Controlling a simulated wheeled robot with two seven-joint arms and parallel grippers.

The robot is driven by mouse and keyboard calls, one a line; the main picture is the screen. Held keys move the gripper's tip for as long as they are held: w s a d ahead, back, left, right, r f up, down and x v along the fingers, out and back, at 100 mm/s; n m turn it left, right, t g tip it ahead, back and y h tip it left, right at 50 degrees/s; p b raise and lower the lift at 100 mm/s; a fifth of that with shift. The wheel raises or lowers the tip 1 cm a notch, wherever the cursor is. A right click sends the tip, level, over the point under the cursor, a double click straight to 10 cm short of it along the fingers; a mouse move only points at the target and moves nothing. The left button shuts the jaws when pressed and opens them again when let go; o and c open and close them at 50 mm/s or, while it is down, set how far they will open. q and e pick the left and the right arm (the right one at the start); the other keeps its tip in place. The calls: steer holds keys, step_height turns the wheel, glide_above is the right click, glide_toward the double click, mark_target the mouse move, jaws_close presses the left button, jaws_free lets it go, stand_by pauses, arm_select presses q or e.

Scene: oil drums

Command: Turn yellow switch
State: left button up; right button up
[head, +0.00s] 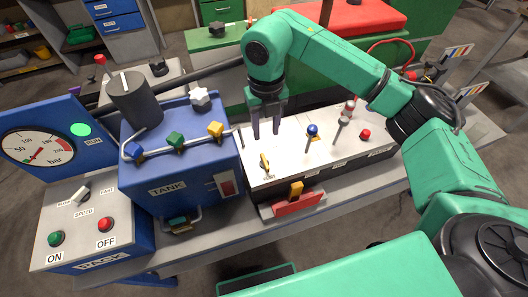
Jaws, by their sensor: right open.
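A small yellow switch (264,162) stands on the front left part of the white panel (360,148), close to the blue tank. My right gripper (266,135) points down over the panel, behind the switch and apart from it. Its two dark fingers are open with nothing between them. A yellow-orange handle (296,190) sits on a red block at the panel's front edge. My left gripper is not in view.
The blue tank (175,180) with blue, green and yellow knobs on its pipe stands left of the panel. A control box (90,225) is at the far left.

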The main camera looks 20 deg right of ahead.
mark_target(265, 160)
step_height(265, 160, down, 12)
steer(key=p, duration=0.3)
steer(key=shift+s+a, duration=0.1)
steer(key=shift+f, duration=0.4)
jaws_close()
